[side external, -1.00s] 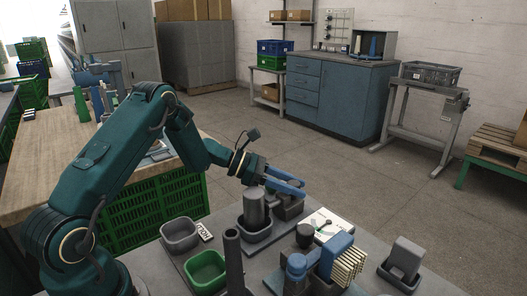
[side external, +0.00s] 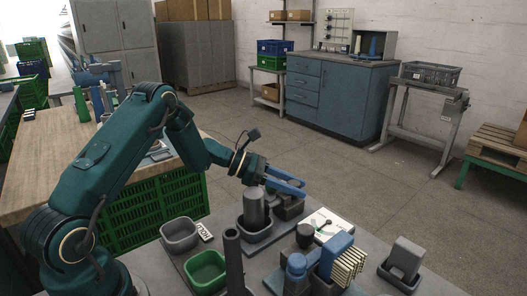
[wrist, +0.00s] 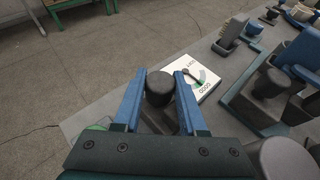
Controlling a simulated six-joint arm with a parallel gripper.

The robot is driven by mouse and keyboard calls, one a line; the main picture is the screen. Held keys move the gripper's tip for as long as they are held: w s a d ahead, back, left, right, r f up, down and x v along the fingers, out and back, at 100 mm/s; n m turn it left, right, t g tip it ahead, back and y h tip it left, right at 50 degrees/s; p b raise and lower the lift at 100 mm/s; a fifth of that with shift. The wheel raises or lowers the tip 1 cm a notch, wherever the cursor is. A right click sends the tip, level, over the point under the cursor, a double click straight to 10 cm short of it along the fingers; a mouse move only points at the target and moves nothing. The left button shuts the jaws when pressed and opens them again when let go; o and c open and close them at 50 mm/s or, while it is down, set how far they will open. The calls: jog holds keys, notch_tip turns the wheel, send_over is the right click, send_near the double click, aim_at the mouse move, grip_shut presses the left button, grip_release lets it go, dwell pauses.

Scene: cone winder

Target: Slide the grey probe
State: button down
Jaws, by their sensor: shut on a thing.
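The grey probe, a dark piece with a rounded head (wrist: 160,88), stands between the two blue fingers of my gripper (wrist: 160,76) in the wrist view. The fingers are shut on it. In the side view my gripper (side external: 299,188) is low over a dark grey tray (side external: 291,210), and the fingers largely hide the probe there. The probe's lower end is not clear. A white meter (wrist: 203,82) with a dial and a dark pointer lies just beyond the fingers, to the right in the wrist view.
A tall grey cylinder (side external: 254,206) stands in a tray close to my gripper. A grey bin (side external: 180,235), a green bin (side external: 207,270) and a dark upright post (side external: 233,262) are nearer the camera. A blue block with pale plates (side external: 338,257) stands right of them.

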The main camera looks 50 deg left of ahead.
jog(key=shift+w+a, duration=0.1)
jog(key=shift+w, duration=1.55)
jog(key=shift+c, duration=2.3)
grip_release()
jog(key=shift+v, duration=2.6)
